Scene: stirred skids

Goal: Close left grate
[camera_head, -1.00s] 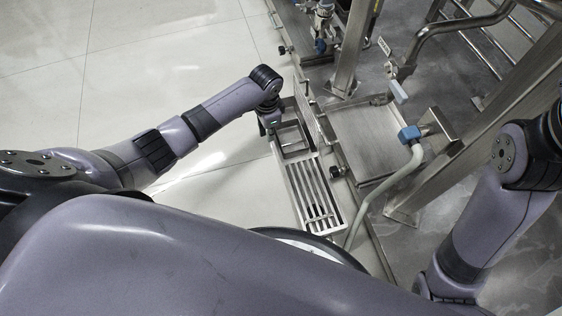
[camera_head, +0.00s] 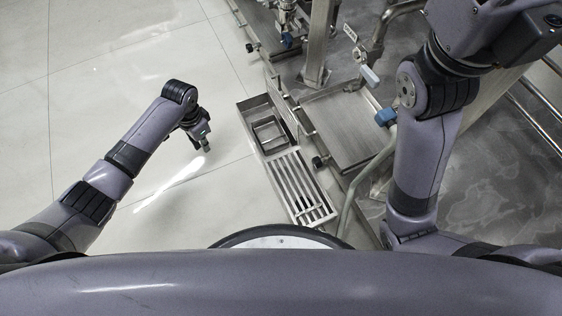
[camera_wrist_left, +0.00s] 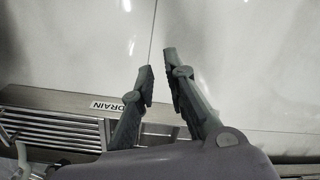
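The floor drain (camera_head: 243,108) is a long metal trough in the head view. Its near half is covered by a flat slatted grate (camera_head: 298,186). Its far half is uncovered and shows a square metal frame (camera_head: 268,131) inside. A thin strip (camera_head: 284,97) stands along the right edge of this half; I cannot tell whether it is the raised left grate. My left gripper (camera_head: 206,148) is over the floor left of the drain, apart from it. In the left wrist view its fingers (camera_wrist_left: 158,62) are parted with nothing between them. My right gripper is out of view.
A label reading DRAIN (camera_wrist_left: 107,106) is on the drain's rim. Right of the drain are a steel skid plate (camera_head: 340,125), a steel post (camera_head: 320,45), a blue fitting (camera_head: 386,117) and a hose (camera_head: 365,178). The tiled floor (camera_head: 110,90) on the left is clear.

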